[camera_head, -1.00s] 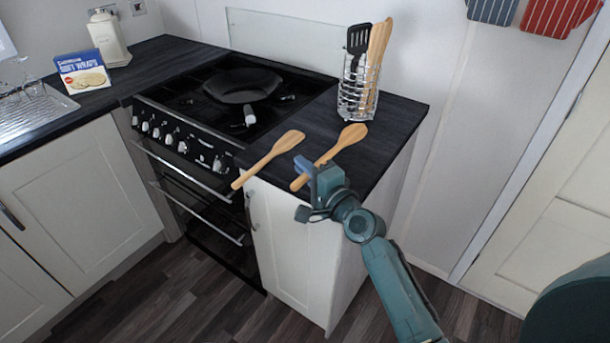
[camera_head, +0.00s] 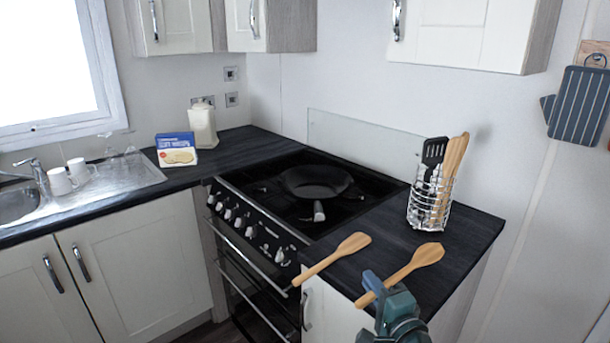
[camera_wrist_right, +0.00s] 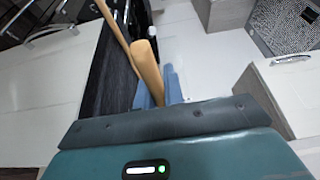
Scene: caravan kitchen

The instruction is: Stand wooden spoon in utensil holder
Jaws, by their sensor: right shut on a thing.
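Two wooden utensils lie over the front edge of the dark worktop right of the cooker. The left wooden spoon (camera_head: 335,258) has its handle jutting past the edge. The right one, a wooden spoon (camera_head: 412,266) with a flat broad head, has its handle end in my right gripper (camera_head: 372,287). My left gripper is out of view.
A black pan (camera_head: 316,182) sits on the cooker hob (camera_head: 270,206) to the left. A wraps box (camera_head: 176,150), a white jar (camera_head: 203,127) and mugs (camera_head: 70,174) by the sink are farther left. Bare worktop (camera_head: 372,235) lies between the spoons and the holder.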

